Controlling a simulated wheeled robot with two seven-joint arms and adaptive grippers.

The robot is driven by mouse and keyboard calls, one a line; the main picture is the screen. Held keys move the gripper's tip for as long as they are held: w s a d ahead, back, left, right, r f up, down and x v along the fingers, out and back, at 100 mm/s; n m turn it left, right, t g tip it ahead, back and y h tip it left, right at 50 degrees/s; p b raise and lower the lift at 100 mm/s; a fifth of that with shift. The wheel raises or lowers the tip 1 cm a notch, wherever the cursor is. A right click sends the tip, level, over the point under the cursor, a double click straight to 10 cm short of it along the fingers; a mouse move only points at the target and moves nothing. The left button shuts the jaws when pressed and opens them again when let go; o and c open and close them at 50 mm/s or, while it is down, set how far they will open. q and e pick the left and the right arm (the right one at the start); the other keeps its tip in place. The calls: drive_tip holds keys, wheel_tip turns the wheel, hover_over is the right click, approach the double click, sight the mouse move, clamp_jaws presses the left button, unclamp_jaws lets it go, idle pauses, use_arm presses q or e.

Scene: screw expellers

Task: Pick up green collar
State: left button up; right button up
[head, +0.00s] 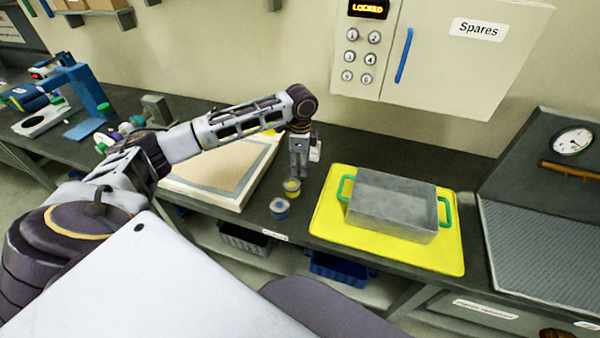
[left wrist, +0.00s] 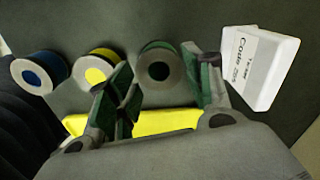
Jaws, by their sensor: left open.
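The green collar (left wrist: 160,70) is a short ring with a dark hole and a green band. In the left wrist view it shows between the spread fingers of my left gripper (left wrist: 157,78); whether they are level with it I cannot tell. In the head view the left gripper (head: 299,172) points down over the bench and the green collar is not visible. A yellow collar (head: 292,187) and a blue collar (head: 280,207) stand nearer the front edge. The left wrist view also shows the yellow collar (left wrist: 97,70) and the blue collar (left wrist: 38,73). My right gripper is out of view.
A white block with printed text (left wrist: 252,65) stands close beside the right finger. A grey bin with green handles (head: 392,205) sits on a yellow mat (head: 330,228) to the right. A framed board (head: 205,190) lies to the left. A wall cabinet (head: 440,55) is behind.

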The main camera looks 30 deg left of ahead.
use_arm(q)
wheel_tip(320, 180, down, 3)
drive_tip(key=shift+s+r, duration=0.1)
drive_tip(key=shift+f, duration=0.2)
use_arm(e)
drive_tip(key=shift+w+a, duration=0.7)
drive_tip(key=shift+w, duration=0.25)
